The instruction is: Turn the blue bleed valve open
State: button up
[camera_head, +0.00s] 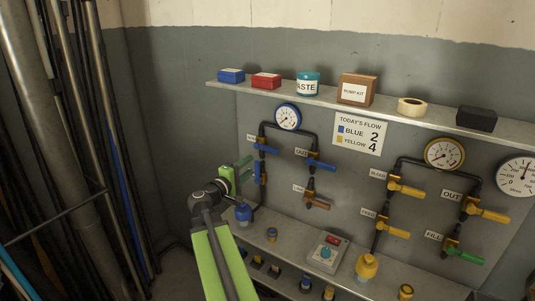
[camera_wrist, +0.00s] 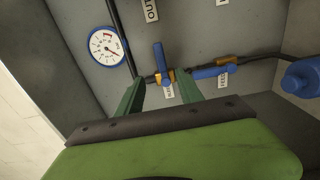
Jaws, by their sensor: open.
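The blue circuit is on the grey panel at the left of the head view. Its upper left blue valve handle (camera_head: 265,148) sticks out across the pipe. It also shows in the wrist view (camera_wrist: 159,56), roughly in line with the gap between my fingers, with a small label (camera_wrist: 169,90) too blurred to read surely. A second blue handle (camera_head: 257,172) lies along the pipe below; in the wrist view (camera_wrist: 212,72) it is right of the right finger. I cannot tell which is the bleed valve. My gripper (camera_head: 246,166), also in the wrist view (camera_wrist: 160,88), is open and empty.
A blue-rimmed gauge (camera_head: 288,117) sits above the pipe. The OUT valve's blue handle (camera_head: 320,165) and an orange-brown handle (camera_head: 317,203) are to the right. A shelf (camera_head: 330,107) runs above, and a ledge with a blue canister (camera_head: 243,213) is below. Vertical pipes (camera_head: 40,90) stand at left.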

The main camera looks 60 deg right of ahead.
aim_at(269, 151)
jog(key=d, duration=1.4)
jog(key=shift+d, duration=0.2)
jog(key=shift+c, duration=0.3)
grip_shut()
